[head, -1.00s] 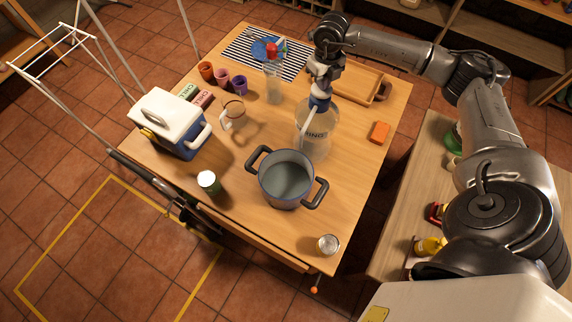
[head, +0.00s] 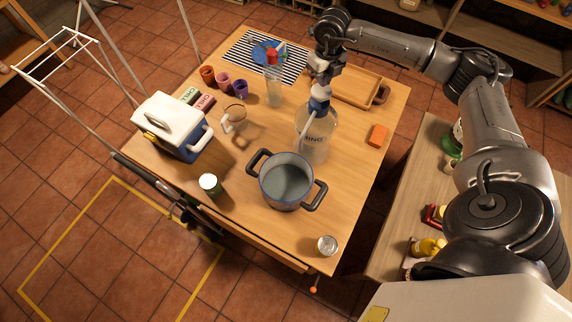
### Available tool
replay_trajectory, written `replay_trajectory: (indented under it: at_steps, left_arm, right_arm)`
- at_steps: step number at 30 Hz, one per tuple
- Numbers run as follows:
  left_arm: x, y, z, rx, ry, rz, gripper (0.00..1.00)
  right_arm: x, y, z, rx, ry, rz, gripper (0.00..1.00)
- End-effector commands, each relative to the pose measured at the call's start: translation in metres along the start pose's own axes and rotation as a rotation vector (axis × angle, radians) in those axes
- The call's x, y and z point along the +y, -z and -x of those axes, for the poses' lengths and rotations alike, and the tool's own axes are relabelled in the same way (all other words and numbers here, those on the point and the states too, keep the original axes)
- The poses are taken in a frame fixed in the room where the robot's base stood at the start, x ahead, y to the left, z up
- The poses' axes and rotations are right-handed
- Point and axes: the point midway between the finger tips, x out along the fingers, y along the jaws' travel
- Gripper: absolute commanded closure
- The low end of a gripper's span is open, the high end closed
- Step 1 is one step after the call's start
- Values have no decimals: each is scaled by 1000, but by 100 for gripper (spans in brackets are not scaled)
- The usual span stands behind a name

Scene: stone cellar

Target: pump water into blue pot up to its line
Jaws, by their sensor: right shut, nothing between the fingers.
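The blue pot (head: 263,186) with two black handles stands upright near the table's front. Its inside looks grey; I cannot make out the water level or the line. A large clear bottle with a blue pump top (head: 319,104) stands just behind the pot, and its pale spout points down toward the pot. My right gripper (head: 321,83) is shut and empty, fingers down, directly above the pump top. I cannot tell whether it touches the top. My left gripper is out of view.
On the wooden table (head: 350,190) are a cooler box (head: 170,125), a glass mug (head: 235,118), a green-sided can (head: 210,185), a silver can (head: 327,245), an orange block (head: 378,135), several cups and a wooden tray (head: 355,85). The right front is mostly clear.

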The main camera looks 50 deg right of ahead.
Motion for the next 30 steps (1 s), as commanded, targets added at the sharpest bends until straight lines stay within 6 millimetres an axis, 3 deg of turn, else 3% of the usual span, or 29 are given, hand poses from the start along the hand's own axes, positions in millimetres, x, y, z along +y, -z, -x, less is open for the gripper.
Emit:
replay_trajectory:
  at_steps: [13,30]
  left_arm:
    - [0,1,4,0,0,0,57]
    - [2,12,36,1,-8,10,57]
  right_arm:
    - [0,0,7,-1,0,0,100]
    - [0,0,58,-1,0,0,100]
